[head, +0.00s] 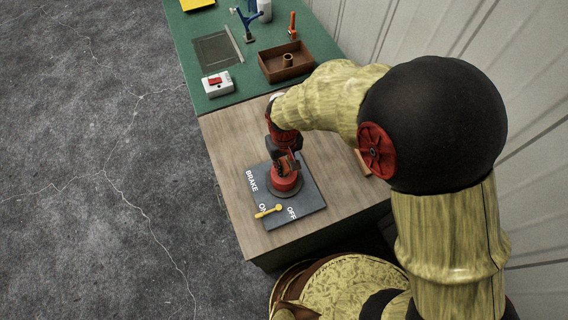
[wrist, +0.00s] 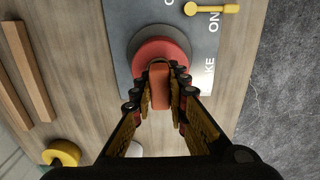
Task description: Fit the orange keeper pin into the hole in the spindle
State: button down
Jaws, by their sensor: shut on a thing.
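My gripper (head: 287,160) is at the red spindle piece (head: 284,184), with its fingers pointing down at it. It is shut on an orange block-like piece that looks like the orange keeper pin (wrist: 159,88). In the wrist view the pin lies between the fingertips, in front of the round red spindle top (wrist: 153,52). The spindle stands on a dark grey plate (head: 308,191) lettered BRAKE, ON and OFF. The hole is hidden, and I cannot tell whether the pin's lower end is in it.
A yellow lever (head: 268,211) lies on the plate near ON. Wooden bars (wrist: 28,80) and a yellow round thing (wrist: 62,152) are beside the plate. A brown tray (head: 270,68), a red-buttoned box (head: 217,84) and an upright orange thing (head: 292,24) are on the green surface.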

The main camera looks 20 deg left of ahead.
aim_at(284, 163)
jog(key=shift+f+b, duration=0.3)
jog(key=shift+f, duration=0.25)
jog(key=c, duration=1.7)
grip_release()
jog(key=shift+o, duration=0.2)
jog(key=shift+r, duration=0.15)
notch_tip(284, 163, up, 12)
jog(key=shift+f, duration=0.15)
